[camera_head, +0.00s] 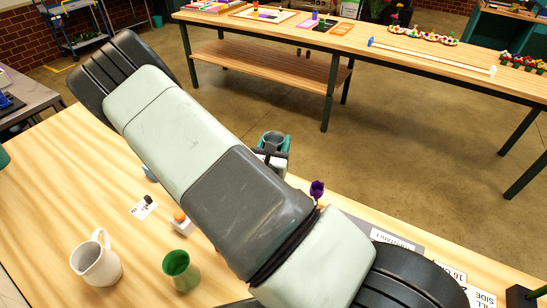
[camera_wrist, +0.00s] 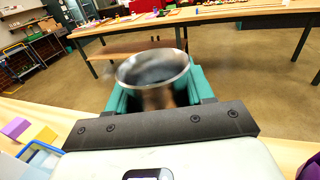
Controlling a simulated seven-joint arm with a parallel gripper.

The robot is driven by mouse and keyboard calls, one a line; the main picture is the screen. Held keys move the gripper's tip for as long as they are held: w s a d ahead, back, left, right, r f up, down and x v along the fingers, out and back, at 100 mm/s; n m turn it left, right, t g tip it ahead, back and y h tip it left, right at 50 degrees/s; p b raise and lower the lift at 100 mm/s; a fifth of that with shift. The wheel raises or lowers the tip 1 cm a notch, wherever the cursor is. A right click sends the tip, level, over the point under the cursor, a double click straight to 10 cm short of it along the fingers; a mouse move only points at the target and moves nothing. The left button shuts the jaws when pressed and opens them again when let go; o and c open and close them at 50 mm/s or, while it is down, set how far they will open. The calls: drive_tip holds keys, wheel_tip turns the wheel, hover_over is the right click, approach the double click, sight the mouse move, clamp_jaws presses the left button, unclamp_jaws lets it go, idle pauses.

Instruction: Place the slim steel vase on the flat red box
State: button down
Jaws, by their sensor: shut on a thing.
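The slim steel vase (camera_head: 272,137) is a grey, open-topped vessel in my gripper (camera_head: 272,147), seen beyond my arm in the head view. In the wrist view the vase (camera_wrist: 152,70) shows its round metal rim, blurred, between the teal fingers of my gripper (camera_wrist: 155,95). My gripper is shut on it. The vase looks about upright, and its lower part is hidden. It appears against the floor beyond the near table. I do not make out the flat red box in either view; my arm covers much of the table.
On the near table (camera_head: 60,200) stand a white pitcher (camera_head: 97,263), a green vase (camera_head: 181,272) and an orange button (camera_head: 180,215). A purple flower (camera_head: 317,188) rises beside my arm. In the wrist view, yellow (camera_wrist: 46,135) and purple (camera_wrist: 16,128) blocks show at left.

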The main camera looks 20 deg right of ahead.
drive_tip(key=s+a+r+n+y, duration=0.1)
drive_tip(key=s+a+r, duration=0.1)
drive_tip(key=s+a, duration=0.45)
drive_tip(key=s+a+r, duration=0.3)
drive_tip(key=s+a, duration=0.1)
drive_tip(key=a, duration=0.5)
wheel_tip(320, 180, down, 10)
drive_tip(key=s, duration=0.1)
drive_tip(key=shift+s+a+t+y, duration=0.2)
drive_tip(key=shift+a+t+y, duration=0.1)
drive_tip(key=shift+a+t, duration=0.15)
drive_tip(key=shift+f, duration=0.15)
drive_tip(key=shift+c, duration=2.2)
unclamp_jaws()
